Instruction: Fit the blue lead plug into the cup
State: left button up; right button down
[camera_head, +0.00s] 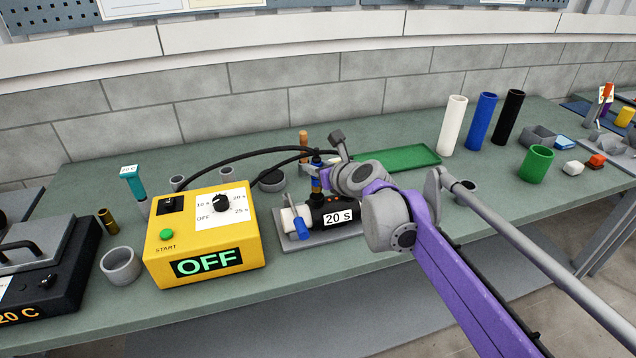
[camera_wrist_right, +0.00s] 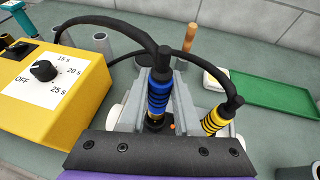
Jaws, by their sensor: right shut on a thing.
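The blue lead plug (camera_wrist_right: 159,92) stands roughly upright between the grey fingers of my right gripper (camera_wrist_right: 158,105), which is shut on it. In the head view the plug (camera_head: 316,160) shows over the black device (camera_head: 335,207) labelled 20 s, partly hidden by my wrist. A dark ring with a brassy spot (camera_wrist_right: 154,121) lies just under the plug's tip; I cannot tell whether it is the cup or whether the plug is in it. The yellow lead plug (camera_wrist_right: 214,121) leans beside my right finger, its lower end hidden. My left gripper is not in view.
Black cables run from the plugs to the yellow timer box (camera_head: 206,240), which reads OFF. Grey pots (camera_head: 121,266) stand around it. A green tray (camera_head: 398,158) lies behind my wrist, with white, blue and black tubes (camera_head: 481,122) at right. The front bench is mostly clear.

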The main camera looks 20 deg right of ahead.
jog(key=shift+f, duration=1.9)
jog(key=shift+f, duration=0.2)
jog(key=c, duration=0.6)
grip_release()
jog(key=shift+r, duration=0.1)
